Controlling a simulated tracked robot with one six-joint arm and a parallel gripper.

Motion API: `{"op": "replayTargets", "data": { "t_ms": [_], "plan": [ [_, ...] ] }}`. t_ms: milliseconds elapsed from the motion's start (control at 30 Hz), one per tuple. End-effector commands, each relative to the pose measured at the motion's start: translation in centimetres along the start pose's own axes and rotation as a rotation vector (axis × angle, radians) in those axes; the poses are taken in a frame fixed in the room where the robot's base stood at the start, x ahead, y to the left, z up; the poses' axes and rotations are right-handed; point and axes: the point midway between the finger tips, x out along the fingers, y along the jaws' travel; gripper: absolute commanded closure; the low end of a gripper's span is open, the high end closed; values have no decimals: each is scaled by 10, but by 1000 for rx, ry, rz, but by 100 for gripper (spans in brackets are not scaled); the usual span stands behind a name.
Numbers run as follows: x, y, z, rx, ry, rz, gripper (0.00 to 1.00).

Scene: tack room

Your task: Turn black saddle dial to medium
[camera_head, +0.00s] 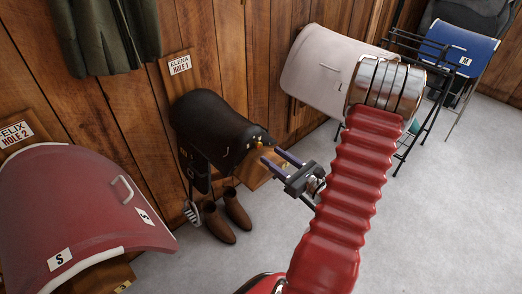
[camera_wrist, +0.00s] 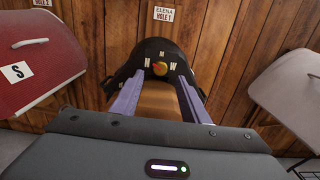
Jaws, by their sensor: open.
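The black saddle (camera_head: 217,128) is mounted on the wooden wall under a sign reading ELENA HOLE 1. Its front end faces me in the wrist view (camera_wrist: 142,56). There a small red and yellow dial (camera_wrist: 159,68) sits among pale letter tags, which seem to read N on the left, M at the top and W on the right. Which tag the dial points to is too small to tell. In the head view only a yellow bit of it shows. My gripper (camera_head: 271,156) is open and empty, its two purple fingers pointing at the saddle's front, apart from the dial.
Brown boots (camera_head: 237,208) stand below the black saddle. A black metal rack (camera_head: 432,125) and a blue saddle (camera_head: 459,45) are further right. Grey floor is open in front.

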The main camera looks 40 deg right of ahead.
Motion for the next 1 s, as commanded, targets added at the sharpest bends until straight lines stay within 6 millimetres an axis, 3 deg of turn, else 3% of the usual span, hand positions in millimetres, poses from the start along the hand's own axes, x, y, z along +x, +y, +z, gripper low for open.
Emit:
{"op": "replayTargets", "data": {
  "t_ms": [500,867,1000],
  "plan": [
    [56,1,0,-1,0,3,59],
    [61,0,0,0,0,0,59],
    [61,0,0,0,0,1,67]
  ]
}}
